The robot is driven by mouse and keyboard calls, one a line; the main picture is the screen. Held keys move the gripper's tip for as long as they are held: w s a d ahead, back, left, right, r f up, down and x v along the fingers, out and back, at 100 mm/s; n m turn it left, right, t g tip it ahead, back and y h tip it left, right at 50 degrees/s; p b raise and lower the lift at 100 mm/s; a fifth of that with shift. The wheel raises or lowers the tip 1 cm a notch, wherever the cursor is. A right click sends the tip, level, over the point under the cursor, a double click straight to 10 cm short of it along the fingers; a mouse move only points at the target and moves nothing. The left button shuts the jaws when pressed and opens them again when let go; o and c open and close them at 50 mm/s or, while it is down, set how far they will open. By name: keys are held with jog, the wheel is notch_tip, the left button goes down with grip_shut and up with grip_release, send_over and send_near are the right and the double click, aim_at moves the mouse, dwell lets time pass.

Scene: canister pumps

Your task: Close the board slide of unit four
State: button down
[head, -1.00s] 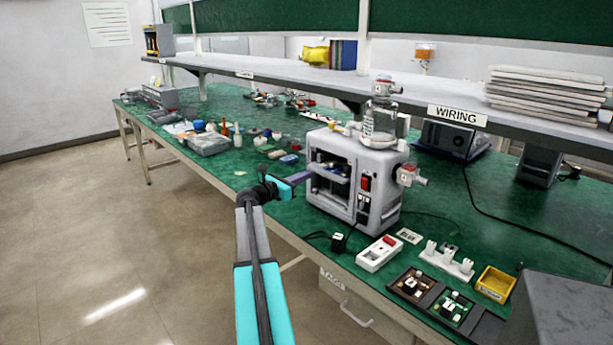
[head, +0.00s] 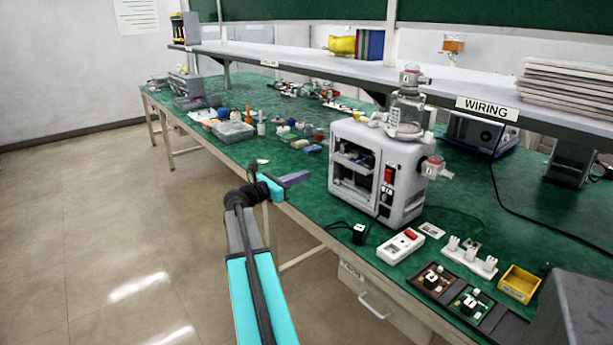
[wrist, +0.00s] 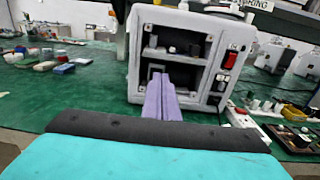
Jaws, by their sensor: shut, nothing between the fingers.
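The pump unit (head: 404,163) is a grey-white box with an open front bay, standing upright on the green bench with a clear canister (head: 407,115) on top. Inside the bay, a board slide (head: 352,160) shows as a shelf-like level; how far in it sits is hard to tell. The unit also fills the upper middle of the wrist view (wrist: 143,27). My gripper (head: 308,175) is shut and empty, its purple fingers pointing at the bay from the left. In the wrist view the fingers (wrist: 160,82) overlap the bay's lower part; contact is not clear.
A white power strip (head: 401,246), a dark tray with small boards (head: 437,281) and a yellow bin (head: 519,283) lie right of the unit. Cables run across the bench. Small parts (head: 285,130) lie farther left. The shelf (head: 340,72) overhangs behind.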

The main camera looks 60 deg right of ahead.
aim_at(339, 161)
dwell(0.4)
jog(key=r+y+p, duration=0.1)
jog(key=p, duration=0.1)
jog(key=r+t+y+p, duration=0.1)
jog(key=r+p, duration=0.1)
jog(key=r+y+p, duration=0.1)
jog(key=p, duration=0.2)
jog(key=shift+s+a+r+t, duration=0.1)
jog(key=shift+s+r+t, duration=0.2)
jog(key=shift+s, duration=0.05)
dwell(0.4)
jog(key=p+x, duration=0.1)
jog(key=x, duration=0.3)
jog(key=p+x, duration=0.1)
jog(key=x, duration=0.4)
jog(key=r+p+x, duration=0.1)
jog(key=x, duration=0.3)
jog(key=shift+s+d+f, duration=0.1)
jog(key=shift+s+d, duration=0.15)
jog(key=shift+d, duration=0.2)
jog(key=shift+w, duration=0.15)
